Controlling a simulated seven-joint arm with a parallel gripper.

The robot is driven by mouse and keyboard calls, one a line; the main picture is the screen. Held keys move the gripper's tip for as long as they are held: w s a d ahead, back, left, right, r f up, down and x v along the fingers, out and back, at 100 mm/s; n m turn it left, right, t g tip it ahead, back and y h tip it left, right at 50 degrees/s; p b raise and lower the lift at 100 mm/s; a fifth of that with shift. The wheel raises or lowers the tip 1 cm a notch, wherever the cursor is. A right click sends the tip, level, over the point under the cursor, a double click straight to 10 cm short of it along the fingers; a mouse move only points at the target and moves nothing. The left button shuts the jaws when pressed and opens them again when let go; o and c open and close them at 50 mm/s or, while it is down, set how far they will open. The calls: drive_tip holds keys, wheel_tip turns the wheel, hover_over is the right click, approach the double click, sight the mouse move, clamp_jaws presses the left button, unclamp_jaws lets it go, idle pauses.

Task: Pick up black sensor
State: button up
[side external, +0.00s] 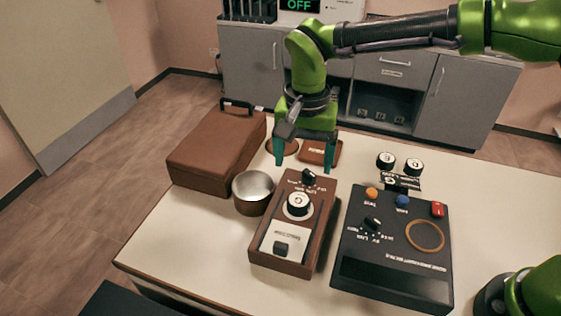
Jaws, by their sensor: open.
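My gripper (303,169) points down with its two teal fingers apart and nothing between them. It hangs above the back end of a brown device (264,257). A small black block (282,248), which may be the black sensor, sits on the white label pad at the front of this device. The block is nearer the camera than my gripper and apart from it. A black knob (309,177) shows on the device just below the fingers. A round white-topped piece (297,203) stands between that knob and the block. No readable label confirms which piece is the sensor.
A brown case (215,150) and a metal-lined round bowl (253,190) stand to the left. A black control box (390,285) with coloured buttons stands to the right. Two white-topped round pieces (385,159) are behind it. The table (190,235) is clear at front left.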

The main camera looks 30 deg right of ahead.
sight(299, 199)
wheel_tip(299, 199, down, 11)
drive_tip(key=shift+w+a+f, duration=0.1)
drive_tip(key=shift+w, duration=0.05)
idle(0.4)
drive_tip(key=c, duration=1.2)
